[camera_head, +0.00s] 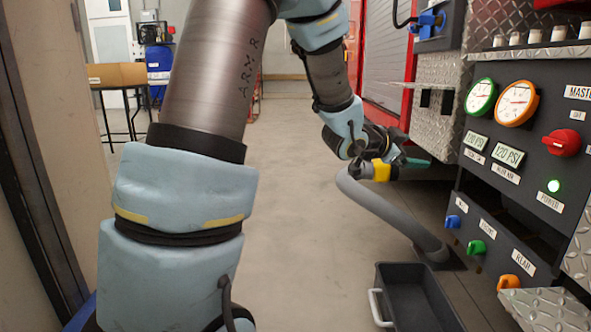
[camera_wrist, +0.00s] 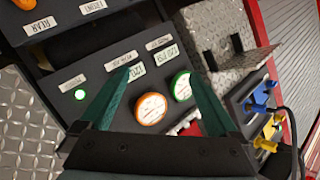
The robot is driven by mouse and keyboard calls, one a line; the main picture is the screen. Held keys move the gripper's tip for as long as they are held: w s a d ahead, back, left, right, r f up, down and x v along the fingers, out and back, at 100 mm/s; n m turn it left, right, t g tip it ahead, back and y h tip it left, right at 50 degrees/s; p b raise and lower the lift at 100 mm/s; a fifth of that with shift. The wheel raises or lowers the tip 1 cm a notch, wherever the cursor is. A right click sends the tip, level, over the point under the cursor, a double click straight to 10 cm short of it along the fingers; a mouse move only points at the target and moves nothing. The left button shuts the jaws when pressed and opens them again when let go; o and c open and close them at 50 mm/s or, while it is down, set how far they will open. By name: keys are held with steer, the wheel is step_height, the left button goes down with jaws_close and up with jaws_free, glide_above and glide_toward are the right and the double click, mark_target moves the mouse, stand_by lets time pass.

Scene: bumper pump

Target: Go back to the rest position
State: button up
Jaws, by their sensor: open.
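My gripper (camera_head: 410,162) is out in front of the pump panel, at the left of its gauges in the head view. In the wrist view my gripper (camera_wrist: 163,85) shows two green fingers spread wide apart, with nothing between them. The panel with its orange gauge (camera_wrist: 151,108) and green gauge (camera_wrist: 182,86) lies beyond the fingers. My arm reaches across the left and middle of the head view and bends down to the gripper.
A grey hose (camera_head: 385,212) with a yellow collar curves to the floor just below my gripper. A black bin (camera_head: 418,298) stands on the floor. The panel carries a red knob (camera_head: 562,142) and several coloured handles. Open floor lies left of the hose.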

steer(key=a+f+n+y+p, duration=0.25)
steer(key=a+n+y, duration=0.25)
steer(key=a, duration=0.7)
steer(key=a+f+n+y+p, duration=0.1)
steer(key=a+f+n+y, duration=0.3)
steer(key=a, duration=0.8)
steer(key=s+a+n+g+y+p, duration=0.2)
steer(key=s+a+n+g, duration=0.15)
steer(key=s+a, duration=0.35)
steer(key=s+a+n+g+y+p, duration=0.1)
steer(key=s+a+n+g+y, duration=0.15)
steer(key=s+a+n, duration=0.45)
step_height(320, 180, up, 36)
steer(key=s+d+m+p, duration=0.2)
steer(key=p, duration=3.5)
steer(key=shift+d+h, duration=0.3)
steer(key=shift+h, duration=0.15)
